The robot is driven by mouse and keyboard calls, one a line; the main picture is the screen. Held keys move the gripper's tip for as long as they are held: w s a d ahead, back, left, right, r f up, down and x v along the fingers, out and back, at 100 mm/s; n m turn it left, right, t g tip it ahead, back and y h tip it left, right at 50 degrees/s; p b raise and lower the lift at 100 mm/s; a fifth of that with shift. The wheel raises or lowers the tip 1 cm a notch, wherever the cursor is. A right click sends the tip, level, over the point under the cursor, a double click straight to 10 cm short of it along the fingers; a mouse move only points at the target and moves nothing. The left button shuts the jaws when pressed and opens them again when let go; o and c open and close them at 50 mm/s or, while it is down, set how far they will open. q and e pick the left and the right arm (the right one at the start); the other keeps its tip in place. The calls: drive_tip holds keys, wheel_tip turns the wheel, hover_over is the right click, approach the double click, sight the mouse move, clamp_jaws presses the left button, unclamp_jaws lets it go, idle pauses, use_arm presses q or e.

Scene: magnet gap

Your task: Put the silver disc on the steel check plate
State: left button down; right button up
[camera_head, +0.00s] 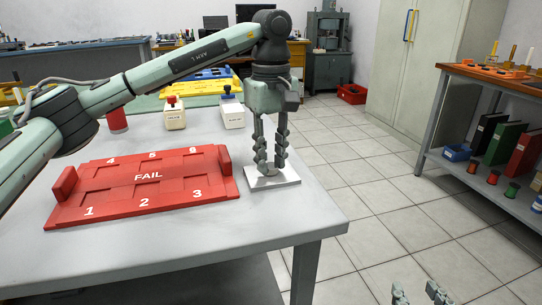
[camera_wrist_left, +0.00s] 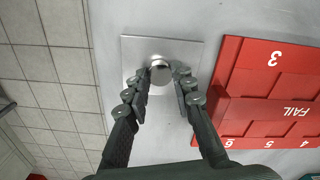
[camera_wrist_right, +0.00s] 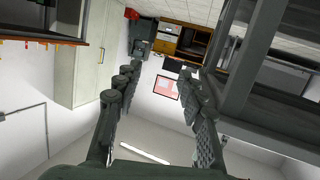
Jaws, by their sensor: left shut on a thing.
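The steel check plate (camera_head: 287,178) is a pale square plate lying on the table near its right edge; it also shows in the left wrist view (camera_wrist_left: 134,46). The silver disc (camera_wrist_left: 160,70) is a small shiny round piece between the fingertips of my left gripper (camera_wrist_left: 160,82), over the plate. My left gripper in the head view (camera_head: 270,168) points straight down at the plate and is shut on the disc. I cannot tell whether the disc touches the plate. My right gripper (camera_head: 420,297) is low at the bottom edge, off the table; its fingers stand apart and empty in the right wrist view (camera_wrist_right: 158,80).
A red FAIL tray (camera_head: 148,202) with numbered pockets lies left of the plate. Two white boxes with red and blue knobs (camera_head: 175,115) (camera_head: 232,113) stand behind. A shelf unit (camera_head: 500,175) stands at right. The table's right edge is close to the plate.

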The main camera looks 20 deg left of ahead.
sight(271, 165)
use_arm(q)
drive_tip(key=shift+f, duration=0.15)
use_arm(e)
drive_tip(key=shift+a+r, duration=0.1)
drive_tip(key=shift+r, duration=0.05)
use_arm(q)
drive_tip(key=c, duration=1.3)
unclamp_jaws()
use_arm(e)
drive_tip(key=shift+r, duration=0.1)
use_arm(q)
drive_tip(key=shift+r, duration=0.45)
wheel_tip(271, 165, up, 11)
drive_tip(key=shift+r+p, duration=0.2)
drive_tip(key=shift+p, duration=0.8)
use_arm(e)
drive_tip(key=s+d+f+g+h, duration=0.2)
drive_tip(key=s+d+f+g, duration=0.2)
drive_tip(key=d+f, duration=0.2)
wheel_tip(271, 165, down, 2)
drive_tip(key=shift+d+f+m+g+h, duration=0.25)
drive_tip(key=shift+d+m+g+h, duration=0.05)
drive_tip(key=shift+d+g+h, duration=0.1)
